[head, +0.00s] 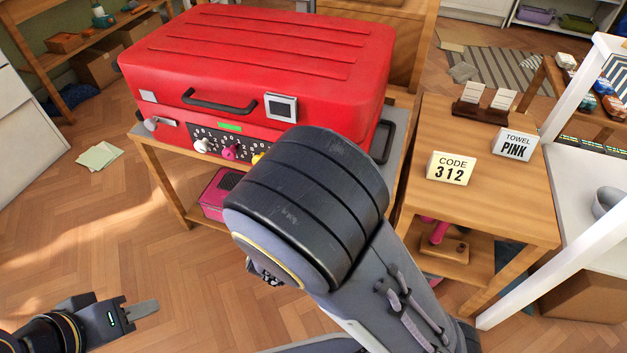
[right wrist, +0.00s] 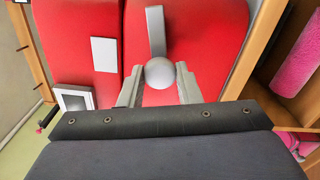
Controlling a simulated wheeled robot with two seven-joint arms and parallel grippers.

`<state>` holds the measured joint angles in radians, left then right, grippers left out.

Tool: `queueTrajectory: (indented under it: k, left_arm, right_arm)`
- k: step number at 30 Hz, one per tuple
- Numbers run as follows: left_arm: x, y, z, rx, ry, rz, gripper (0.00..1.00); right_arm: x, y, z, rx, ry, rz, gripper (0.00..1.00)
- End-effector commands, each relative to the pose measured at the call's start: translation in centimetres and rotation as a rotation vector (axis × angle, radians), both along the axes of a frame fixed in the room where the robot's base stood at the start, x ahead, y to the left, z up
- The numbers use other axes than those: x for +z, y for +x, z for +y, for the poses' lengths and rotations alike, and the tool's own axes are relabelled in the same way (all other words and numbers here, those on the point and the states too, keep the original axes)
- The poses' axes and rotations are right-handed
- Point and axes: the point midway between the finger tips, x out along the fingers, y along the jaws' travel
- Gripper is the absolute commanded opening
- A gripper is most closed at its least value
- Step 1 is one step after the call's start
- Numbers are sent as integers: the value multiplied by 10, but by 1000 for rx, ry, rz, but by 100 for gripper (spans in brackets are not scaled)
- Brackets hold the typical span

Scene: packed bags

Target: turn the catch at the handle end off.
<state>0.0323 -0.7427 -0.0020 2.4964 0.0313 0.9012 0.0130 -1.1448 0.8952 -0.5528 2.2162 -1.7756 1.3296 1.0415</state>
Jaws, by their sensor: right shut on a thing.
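The red case (head: 260,60) lies shut on a wooden stand. In the right wrist view a grey catch (right wrist: 156,35) with a round knob lies on the red case wall, beside the seam and a white plate (right wrist: 103,53). My right gripper (right wrist: 158,88) is shut on this catch at its knob. In the head view my right arm covers that place. Another grey catch (head: 158,123) shows at the front left of the case, below a white plate. My left gripper (head: 138,310) hangs empty at the lower left; its finger gap cannot be made out.
The case front has a black handle (head: 218,103), a small display (head: 281,107) and a dial panel (head: 203,134). At right a wooden table (head: 500,195) carries a card reading CODE 312 (head: 451,168) and one reading TOWEL PINK (head: 515,144). The floor at left is mostly clear.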

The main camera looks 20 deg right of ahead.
Motion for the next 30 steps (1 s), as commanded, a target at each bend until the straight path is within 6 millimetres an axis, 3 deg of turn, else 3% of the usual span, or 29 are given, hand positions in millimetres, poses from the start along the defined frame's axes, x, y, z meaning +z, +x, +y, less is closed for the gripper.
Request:
queueTrajectory:
  k: [1,10,30]
  left_arm:
    - [-11,0,0,0,0,0,36]
    - [-30,0,0,0,0,0,36]
    - [-35,0,0,0,0,0,36]
  right_arm:
    - [-6,0,0,0,32,-18,8]
    - [-3,0,0,2,155,-102,8]
    - [0,0,1,1,198,-130,8]
